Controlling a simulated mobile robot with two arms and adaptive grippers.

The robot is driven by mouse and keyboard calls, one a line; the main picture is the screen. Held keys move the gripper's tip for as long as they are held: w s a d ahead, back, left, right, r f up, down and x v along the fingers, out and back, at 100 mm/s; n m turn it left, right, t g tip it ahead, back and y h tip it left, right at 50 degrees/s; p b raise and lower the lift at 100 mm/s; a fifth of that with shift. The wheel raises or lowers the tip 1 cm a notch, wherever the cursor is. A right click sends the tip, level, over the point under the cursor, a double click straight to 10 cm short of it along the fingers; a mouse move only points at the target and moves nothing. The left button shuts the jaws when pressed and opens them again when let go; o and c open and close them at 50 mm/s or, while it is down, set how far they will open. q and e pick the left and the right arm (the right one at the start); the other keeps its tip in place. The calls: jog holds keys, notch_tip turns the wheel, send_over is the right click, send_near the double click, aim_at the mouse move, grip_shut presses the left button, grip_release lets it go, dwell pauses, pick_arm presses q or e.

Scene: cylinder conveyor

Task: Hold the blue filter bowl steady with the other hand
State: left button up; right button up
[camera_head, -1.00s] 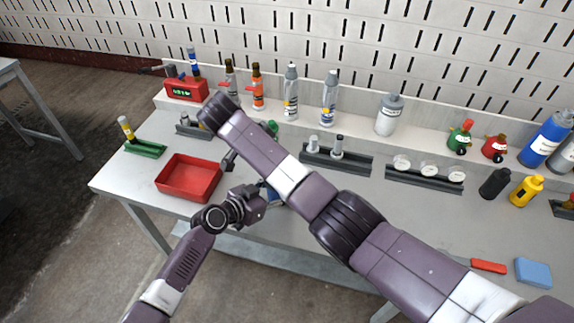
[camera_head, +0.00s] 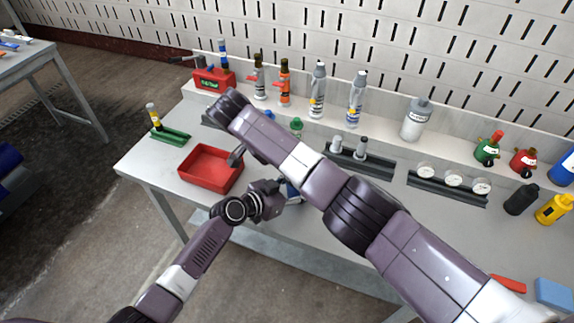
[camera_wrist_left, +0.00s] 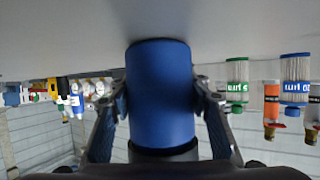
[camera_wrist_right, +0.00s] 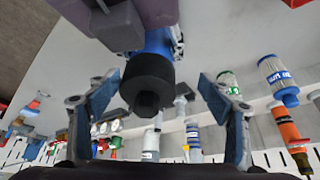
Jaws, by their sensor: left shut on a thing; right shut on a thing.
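The blue filter bowl (camera_wrist_left: 160,95) is a blue cylinder with a dark end, between the fingers of my left gripper (camera_wrist_left: 160,90), which is shut on it. In the head view a little of the bowl (camera_head: 291,190) shows beside my left gripper (camera_head: 268,200), low over the table front. In the right wrist view the blue body (camera_wrist_right: 158,42) shows behind a black hexagonal end (camera_wrist_right: 147,85) lying between the fingers of my right gripper (camera_wrist_right: 160,90). The exact finger contact there is unclear. In the head view my right arm hides much of this area.
A red tray (camera_head: 211,182) and a green holder (camera_head: 170,136) lie to the left. A dark rack (camera_head: 360,163) and another with white round parts (camera_head: 447,188) stand behind the right arm. Bottles line the back. Free tabletop shows at the front right.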

jog(key=s+a+f, duration=0.1)
jog(key=a, duration=0.1)
jog(key=shift+s+a+f+n, duration=0.3)
jog(key=shift+s+f, duration=0.05)
jog(key=shift+d, duration=0.2)
jog(key=shift+s+d+f, duration=0.1)
jog(key=shift+s+d, duration=0.05)
jog(key=shift+d, duration=0.85)
jog(key=shift+d, duration=0.25)
jog(key=shift+w+d+r, duration=0.25)
jog(key=shift+w+d, duration=0.25)
jog(key=shift+d, duration=0.15)
jog(key=shift+w+d+r, duration=0.2)
jog(key=shift+w+d, duration=0.3)
jog(key=shift+d, duration=0.1)
